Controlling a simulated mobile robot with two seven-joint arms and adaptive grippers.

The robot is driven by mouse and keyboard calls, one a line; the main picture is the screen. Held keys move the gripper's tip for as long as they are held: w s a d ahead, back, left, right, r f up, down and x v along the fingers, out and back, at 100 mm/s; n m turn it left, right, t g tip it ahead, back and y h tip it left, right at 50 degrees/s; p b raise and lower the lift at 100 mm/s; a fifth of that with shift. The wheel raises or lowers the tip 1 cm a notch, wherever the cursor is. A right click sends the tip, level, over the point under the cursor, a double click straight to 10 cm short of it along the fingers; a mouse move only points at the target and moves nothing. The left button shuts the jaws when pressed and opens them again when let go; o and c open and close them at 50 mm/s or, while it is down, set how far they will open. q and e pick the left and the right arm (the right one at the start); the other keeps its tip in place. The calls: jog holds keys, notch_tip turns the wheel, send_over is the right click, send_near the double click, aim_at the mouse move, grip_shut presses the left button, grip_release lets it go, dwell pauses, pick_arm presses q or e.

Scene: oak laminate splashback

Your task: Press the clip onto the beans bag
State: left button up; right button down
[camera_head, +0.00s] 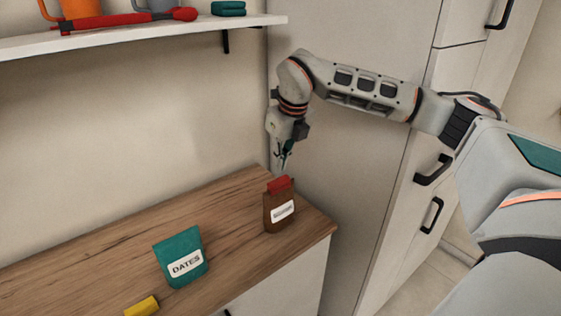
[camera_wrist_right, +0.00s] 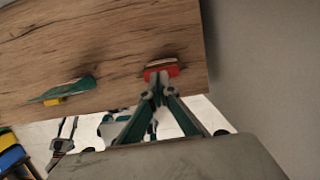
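A brown bag (camera_head: 279,213) with a white label, too small to read, stands upright near the counter's right end. It seems to be the beans bag. A red clip (camera_head: 279,185) sits across its top edge; the clip also shows in the right wrist view (camera_wrist_right: 161,71). I cannot tell how far down it sits. My right gripper (camera_head: 283,168) points down just above the clip. In the wrist view its fingertips (camera_wrist_right: 158,84) are together at the clip's near side. Whether they touch it is unclear. A small forked shape at lower left there may be my left gripper (camera_wrist_right: 66,130).
A teal bag labelled DATES (camera_head: 181,257) stands to the left on the wooden counter (camera_head: 225,215). A yellow block-like item (camera_head: 142,306) lies near the front edge. A shelf (camera_head: 150,33) with mugs hangs above. A tall cabinet (camera_head: 350,150) borders the counter's right end.

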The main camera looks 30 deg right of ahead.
aim_at(279, 180)
jog(key=shift+f+b, duration=0.3)
jog(key=shift+f, duration=0.35)
jog(key=shift+s+b+x, duration=0.25)
jog(key=shift+b+x, duration=0.4)
jog(key=shift+x, duration=0.4)
jog(key=shift+r, duration=0.1)
jog(key=shift+w+p+v, duration=0.25)
jog(key=shift+p+v, duration=0.9)
jog(key=shift+p, duration=0.15)
jog(key=shift+w+p+v, duration=0.25)
jog(key=shift+p+v, duration=0.15)
jog(key=shift+v, duration=0.7)
jog(key=shift+w+v, duration=0.15)
jog(key=shift+v, duration=0.45)
jog(key=shift+w+v, duration=0.15)
jog(key=shift+v, duration=0.4)
